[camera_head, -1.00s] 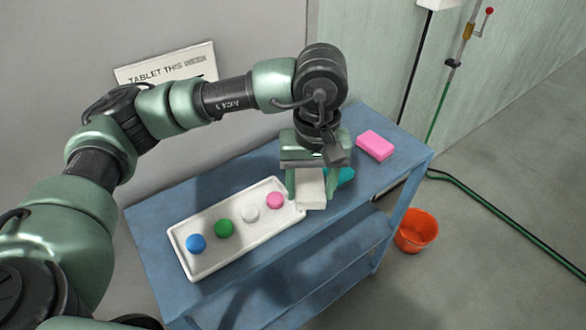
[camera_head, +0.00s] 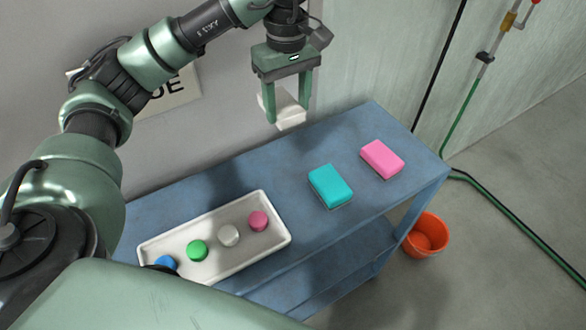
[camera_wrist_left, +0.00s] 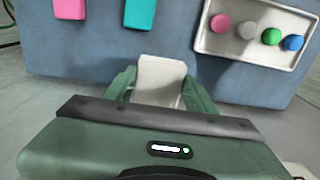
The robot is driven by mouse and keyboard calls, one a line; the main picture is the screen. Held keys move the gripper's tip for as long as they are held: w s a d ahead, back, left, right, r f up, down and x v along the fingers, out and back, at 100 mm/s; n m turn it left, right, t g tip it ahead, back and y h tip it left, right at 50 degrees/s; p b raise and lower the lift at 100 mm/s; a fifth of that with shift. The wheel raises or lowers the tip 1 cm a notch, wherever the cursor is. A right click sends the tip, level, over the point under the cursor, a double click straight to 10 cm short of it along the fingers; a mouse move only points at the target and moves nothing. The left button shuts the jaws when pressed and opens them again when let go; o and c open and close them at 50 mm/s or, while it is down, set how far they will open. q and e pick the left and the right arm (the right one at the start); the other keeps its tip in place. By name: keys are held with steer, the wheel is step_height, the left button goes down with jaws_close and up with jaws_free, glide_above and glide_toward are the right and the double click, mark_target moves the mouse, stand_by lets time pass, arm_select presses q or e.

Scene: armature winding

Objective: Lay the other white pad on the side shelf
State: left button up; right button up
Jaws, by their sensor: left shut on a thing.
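My left gripper (camera_head: 287,108) is shut on a white pad (camera_head: 290,110) and holds it in the air above the back edge of the blue side shelf (camera_head: 225,178). In the left wrist view the white pad (camera_wrist_left: 160,80) sits between the two green fingers (camera_wrist_left: 160,92). A teal pad (camera_head: 331,185) and a pink pad (camera_head: 382,159) lie on the right part of the shelf top. No other white pad shows. My right gripper is not in view.
A white tray (camera_head: 180,242) with blue, green, white and pink round pieces stands on the left of the shelf top. The surface between tray and teal pad is clear. A wall stands behind. An orange bucket (camera_head: 426,236) and a green hose (camera_head: 520,230) are on the floor at the right.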

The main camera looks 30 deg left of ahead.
arm_select(q)
steer(key=f, duration=0.4)
steer(key=f+p, duration=0.1)
steer(key=f, duration=0.4)
steer(key=s+f+p, duration=0.1)
steer(key=f, duration=0.3)
steer(key=shift+f, duration=0.45)
step_height(320, 180, down, 4)
steer(key=shift+r+p, duration=0.1)
steer(key=shift+p, duration=0.5)
steer(key=shift+f, duration=0.35)
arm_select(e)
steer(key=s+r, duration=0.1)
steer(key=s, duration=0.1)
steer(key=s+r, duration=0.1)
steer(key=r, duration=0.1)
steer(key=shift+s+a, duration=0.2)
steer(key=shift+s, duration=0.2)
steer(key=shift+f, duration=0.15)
